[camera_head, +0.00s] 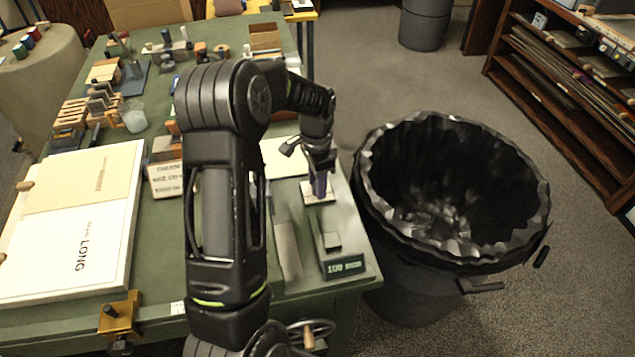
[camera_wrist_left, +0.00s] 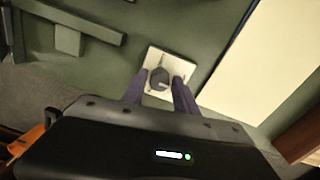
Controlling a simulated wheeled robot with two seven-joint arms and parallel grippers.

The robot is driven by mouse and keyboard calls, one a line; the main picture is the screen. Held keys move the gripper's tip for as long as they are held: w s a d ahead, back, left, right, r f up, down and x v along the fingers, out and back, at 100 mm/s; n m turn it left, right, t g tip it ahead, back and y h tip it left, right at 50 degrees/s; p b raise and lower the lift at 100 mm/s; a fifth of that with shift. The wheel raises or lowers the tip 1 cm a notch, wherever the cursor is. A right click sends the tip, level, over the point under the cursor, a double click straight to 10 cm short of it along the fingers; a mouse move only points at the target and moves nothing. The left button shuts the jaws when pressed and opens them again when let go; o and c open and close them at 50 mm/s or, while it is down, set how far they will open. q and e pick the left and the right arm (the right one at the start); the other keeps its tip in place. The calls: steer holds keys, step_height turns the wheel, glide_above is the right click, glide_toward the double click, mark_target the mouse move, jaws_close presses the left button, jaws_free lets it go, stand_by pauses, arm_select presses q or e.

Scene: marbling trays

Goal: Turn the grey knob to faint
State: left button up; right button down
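The grey knob (camera_wrist_left: 158,79) sits on a small cream plate (camera_wrist_left: 153,58) fixed on the green surface, in the left wrist view. A pointer mark or label on it is too small to read. My left gripper (camera_wrist_left: 161,77) reaches down to it with its two dark purple fingers apart, one on each side of the knob. I cannot tell whether the fingertips touch it. In the head view the left gripper (camera_head: 319,186) is over the cream plate (camera_head: 318,197) near the table's right edge, and hides the knob. My right gripper is not in view.
A scale with a lit display (camera_head: 345,266) stands close in front of the plate. A pale sheet (camera_head: 278,158) lies behind it. A large black-lined bin (camera_head: 440,275) stands right of the green table. A white board marked LONG (camera_head: 70,262) lies at left.

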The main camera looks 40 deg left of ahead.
arm_select(q)
jaws_close()
steer(key=shift+n, duration=0.4)
steer(key=shift+n+b, duration=0.45)
steer(key=shift+n, duration=0.75)
steer(key=n, duration=0.2)
steer(key=shift+n, duration=0.3)
steer(key=n, duration=0.3)
steer(key=shift+b, duration=0.4)
steer(key=shift+n, duration=1.7)
steer(key=shift+o, duration=1.7)
jaws_free()
